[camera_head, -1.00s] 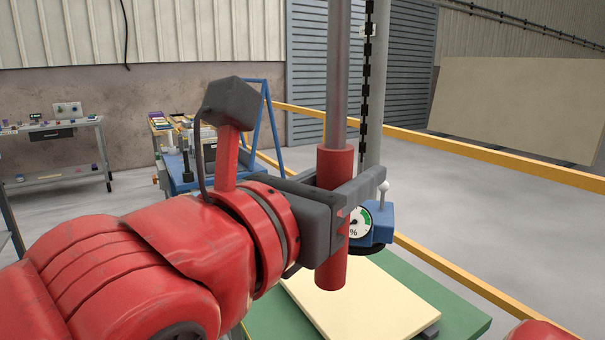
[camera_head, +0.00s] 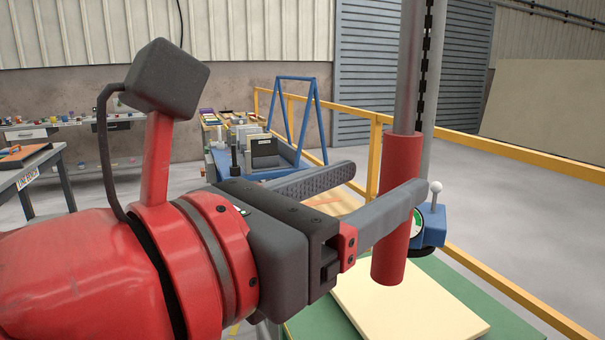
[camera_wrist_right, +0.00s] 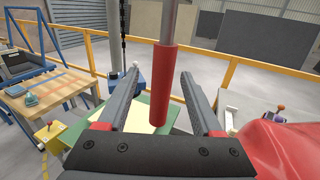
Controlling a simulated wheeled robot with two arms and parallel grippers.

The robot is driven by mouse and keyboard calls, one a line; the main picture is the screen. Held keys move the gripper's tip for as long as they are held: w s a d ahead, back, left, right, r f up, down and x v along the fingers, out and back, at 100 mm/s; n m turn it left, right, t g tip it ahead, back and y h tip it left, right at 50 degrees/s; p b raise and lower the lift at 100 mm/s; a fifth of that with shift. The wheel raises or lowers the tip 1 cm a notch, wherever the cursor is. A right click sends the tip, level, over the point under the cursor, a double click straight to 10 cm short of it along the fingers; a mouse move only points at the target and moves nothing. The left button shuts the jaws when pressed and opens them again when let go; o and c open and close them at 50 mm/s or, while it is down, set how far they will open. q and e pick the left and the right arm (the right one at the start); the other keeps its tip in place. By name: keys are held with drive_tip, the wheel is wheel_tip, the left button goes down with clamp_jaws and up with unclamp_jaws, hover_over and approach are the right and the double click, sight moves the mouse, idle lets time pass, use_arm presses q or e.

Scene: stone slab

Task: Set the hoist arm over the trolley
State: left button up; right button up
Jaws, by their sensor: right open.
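The hoist's red grip sleeve (camera_head: 397,205) hangs upright on a grey tube (camera_head: 410,65) beside a black chain. The blue suction unit (camera_head: 432,225) with a gauge and a white-knobbed lever is just right of it. My right gripper (camera_head: 388,178) is open, its fingers reaching toward the sleeve. In the right wrist view the sleeve (camera_wrist_right: 162,85) shows between the spread fingers, with gaps on both sides. A blue A-frame trolley (camera_head: 298,115) stands behind, further left; its frame is at the left of the wrist view (camera_wrist_right: 52,50). My left gripper is out of view.
A pale slab (camera_head: 405,305) lies on a green-topped table (camera_head: 465,330) below the hoist. A yellow rail (camera_head: 545,160) runs along the right and behind. Benches (camera_head: 35,180) stand at the left.

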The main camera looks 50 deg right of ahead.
drive_tip(key=a, duration=1)
drive_tip(key=shift+w, duration=0.4)
